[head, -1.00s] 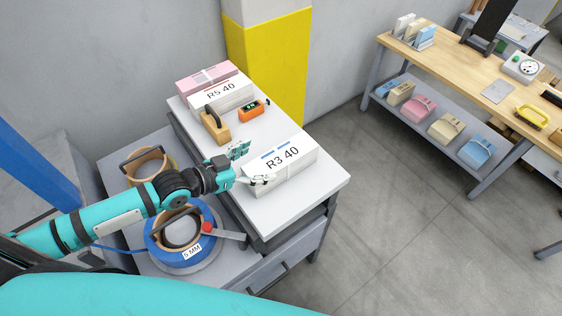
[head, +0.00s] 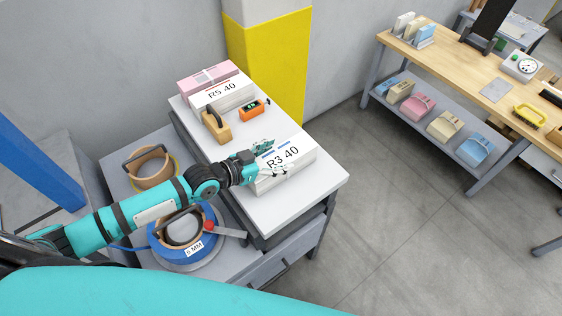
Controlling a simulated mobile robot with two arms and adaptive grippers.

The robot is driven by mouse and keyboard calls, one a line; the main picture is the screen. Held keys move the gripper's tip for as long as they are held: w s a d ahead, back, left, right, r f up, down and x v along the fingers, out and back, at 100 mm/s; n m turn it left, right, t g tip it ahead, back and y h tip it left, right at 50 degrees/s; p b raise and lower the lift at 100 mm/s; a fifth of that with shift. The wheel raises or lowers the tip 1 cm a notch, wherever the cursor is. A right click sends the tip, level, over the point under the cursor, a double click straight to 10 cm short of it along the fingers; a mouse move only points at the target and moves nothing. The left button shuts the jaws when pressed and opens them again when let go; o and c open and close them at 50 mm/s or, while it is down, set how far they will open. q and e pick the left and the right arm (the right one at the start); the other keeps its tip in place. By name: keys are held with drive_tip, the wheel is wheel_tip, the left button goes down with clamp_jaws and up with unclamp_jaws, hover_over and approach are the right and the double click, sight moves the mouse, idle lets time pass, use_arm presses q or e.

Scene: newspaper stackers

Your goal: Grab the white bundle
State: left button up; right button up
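A white bundle labelled "R3 40" (head: 293,156) lies near the front end of the light grey tabletop (head: 318,178). A second white bundle labelled "R5 40" (head: 232,95) lies at the back, in front of a pink bundle (head: 208,76). My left gripper (head: 269,158) is at the left end of the "R3 40" bundle, with its fingers spread apart, one over the far side and one near the front side. I cannot tell whether the fingers touch it. My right gripper is not in view.
A tan wooden-handled block (head: 216,127) and an orange device with a display (head: 254,110) stand between the bundles. A blue strap reel (head: 172,246) and a brown tape roll (head: 150,168) sit on the lower cart at left. A wooden workbench (head: 455,62) stands at right beyond open floor.

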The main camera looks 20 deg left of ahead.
use_arm(q)
drive_tip(key=shift+f, duration=0.1)
drive_tip(key=c, duration=1.1)
drive_tip(key=shift+r, duration=0.2)
drive_tip(key=shift+c, duration=0.5)
